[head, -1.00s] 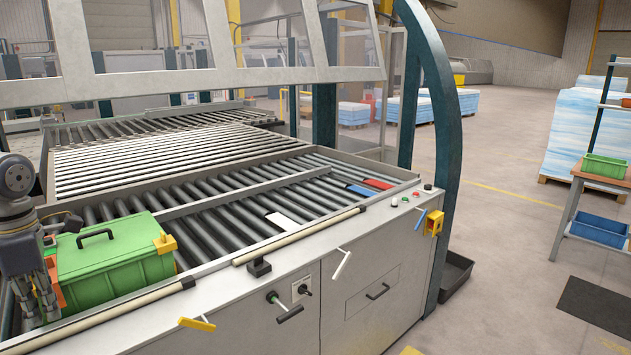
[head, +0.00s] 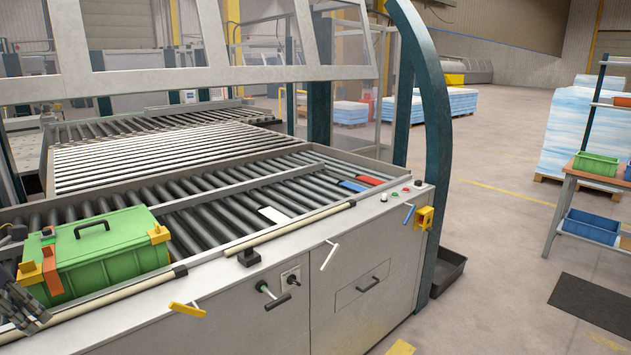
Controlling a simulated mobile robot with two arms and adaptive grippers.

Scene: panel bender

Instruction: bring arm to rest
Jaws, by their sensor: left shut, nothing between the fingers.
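My left gripper (head: 22,309) is at the lower left edge of the head view, low beside the front left corner of the green toolbox. It is shut, with nothing seen between its fingers. Most of the left arm is out of the picture. My right gripper is not in view.
The green toolbox (head: 95,250) with orange and yellow corners sits on the machine's roller bed. The cabinet front (head: 265,320) carries several levers, among them a yellow one (head: 187,309) and a white one (head: 330,256). Open floor (head: 500,240) lies to the right.

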